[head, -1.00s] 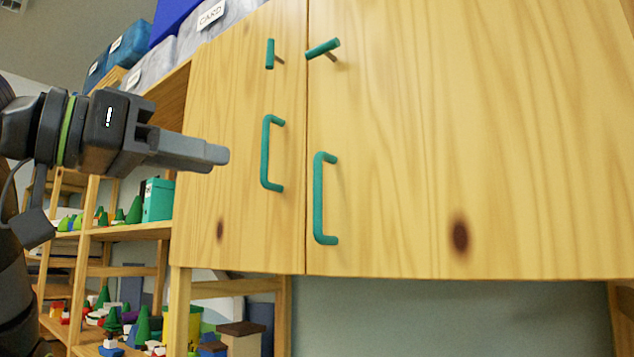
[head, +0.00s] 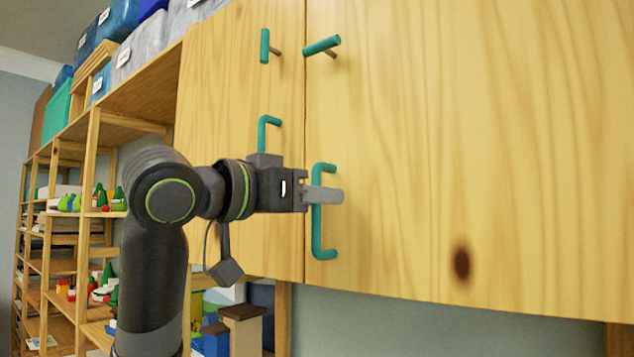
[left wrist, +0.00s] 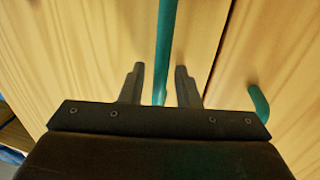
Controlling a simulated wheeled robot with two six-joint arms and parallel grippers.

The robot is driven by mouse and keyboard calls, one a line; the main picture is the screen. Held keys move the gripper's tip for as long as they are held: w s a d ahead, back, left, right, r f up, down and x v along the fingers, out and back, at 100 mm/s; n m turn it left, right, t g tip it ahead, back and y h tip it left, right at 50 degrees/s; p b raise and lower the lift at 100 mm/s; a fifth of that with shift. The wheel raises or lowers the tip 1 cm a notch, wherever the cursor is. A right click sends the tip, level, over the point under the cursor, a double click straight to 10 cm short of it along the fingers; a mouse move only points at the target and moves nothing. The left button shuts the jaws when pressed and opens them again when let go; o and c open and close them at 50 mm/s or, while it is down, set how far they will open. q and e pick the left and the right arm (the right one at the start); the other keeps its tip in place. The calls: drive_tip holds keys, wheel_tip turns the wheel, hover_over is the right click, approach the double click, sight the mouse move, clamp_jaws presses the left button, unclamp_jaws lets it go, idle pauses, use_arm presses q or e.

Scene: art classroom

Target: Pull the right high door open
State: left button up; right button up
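The right high door (head: 480,130) is a large pale wood panel, flush with the left door (head: 225,100) at the seam. Its teal C-shaped handle (head: 318,235) stands upright near that seam. My left gripper (head: 335,195) is at this handle's upper part, pointing right toward the door. In the left wrist view the teal bar (left wrist: 166,45) runs between the two open fingers (left wrist: 160,88), with small gaps beside it. The left door's C handle (head: 263,132) is partly hidden behind my gripper. My right gripper is not in view.
Teal pegs stand higher up on the left door (head: 265,45) and right door (head: 322,45); the right one is tilted. Another teal handle end (left wrist: 259,103) shows close to my gripper in the left wrist view. Open shelves (head: 85,225) with toys stand at left.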

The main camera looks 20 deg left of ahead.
use_arm(q)
drive_tip(key=shift+w+d, duration=0.1)
drive_tip(key=shift+w, duration=0.1)
clamp_jaws()
idle(0.4)
